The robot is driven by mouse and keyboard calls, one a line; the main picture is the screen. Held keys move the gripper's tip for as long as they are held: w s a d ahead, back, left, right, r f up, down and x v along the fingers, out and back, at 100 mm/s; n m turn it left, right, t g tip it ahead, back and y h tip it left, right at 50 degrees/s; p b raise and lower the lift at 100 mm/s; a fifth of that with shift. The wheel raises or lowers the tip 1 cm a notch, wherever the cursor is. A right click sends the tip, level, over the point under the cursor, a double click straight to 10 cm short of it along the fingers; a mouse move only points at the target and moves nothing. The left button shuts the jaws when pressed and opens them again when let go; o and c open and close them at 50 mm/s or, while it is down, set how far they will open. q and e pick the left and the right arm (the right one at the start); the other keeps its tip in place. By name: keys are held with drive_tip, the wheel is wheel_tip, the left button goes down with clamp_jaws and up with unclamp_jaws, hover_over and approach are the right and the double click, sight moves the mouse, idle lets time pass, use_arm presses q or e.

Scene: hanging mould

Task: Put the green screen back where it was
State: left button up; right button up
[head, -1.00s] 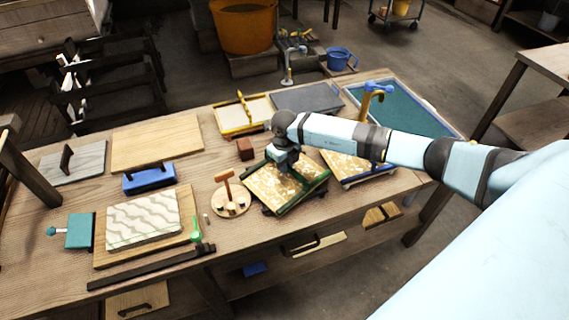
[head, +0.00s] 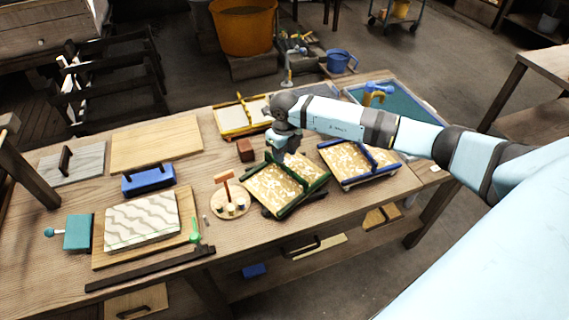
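The green screen (head: 276,192) is a patterned gold panel with a green frame and a green bar across it. It lies near the front edge of the bench, right of a small round wooden stand. My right gripper (head: 284,156) points down over the far edge of the green screen. Its fingertips are small and dark here, so I cannot tell whether they are open, or touching or above the frame. My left gripper is not in view.
A blue-framed screen (head: 345,172) lies just right of the green one, and a yellow-framed screen (head: 241,122) lies behind it. The round stand (head: 232,209) with small pots is close on the left. A brown block (head: 245,150) sits behind. A patterned board (head: 142,220) lies further left.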

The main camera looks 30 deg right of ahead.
sight(285, 165)
wheel_tip(285, 165, up, 6)
drive_tip(key=s+a+f+y, duration=0.2)
drive_tip(key=s+a+y, duration=0.15)
drive_tip(key=a, duration=0.35)
drive_tip(key=s+a+f+y, duration=0.3)
drive_tip(key=a+y, duration=0.1)
drive_tip(key=a, duration=0.4)
drive_tip(key=s+a+r+m+t+y, duration=0.2)
drive_tip(key=s+a+m+t+y, duration=0.15)
drive_tip(key=a+m+y, duration=0.2)
drive_tip(key=s+a+r+m+t+y, duration=0.2)
drive_tip(key=s+a+m+t+y, duration=0.1)
drive_tip(key=a+m+t+y, duration=0.25)
drive_tip(key=s+d+f+m+t+h, duration=0.1)
drive_tip(key=s+d+f+m+h, duration=0.3)
drive_tip(key=s+f+m+h, duration=0.3)
drive_tip(key=s+d+f+m+h, duration=0.4)
drive_tip(key=s+f+m+h, duration=0.3)
drive_tip(key=m, duration=0.9)
wheel_tip(285, 165, down, 3)
drive_tip(key=shift+s+d+r+m+t+h+b, duration=0.1)
drive_tip(key=shift+s+d+m+t+h+b, duration=0.2)
drive_tip(key=shift+h, duration=0.35)
drive_tip(key=shift+w+d, duration=0.1)
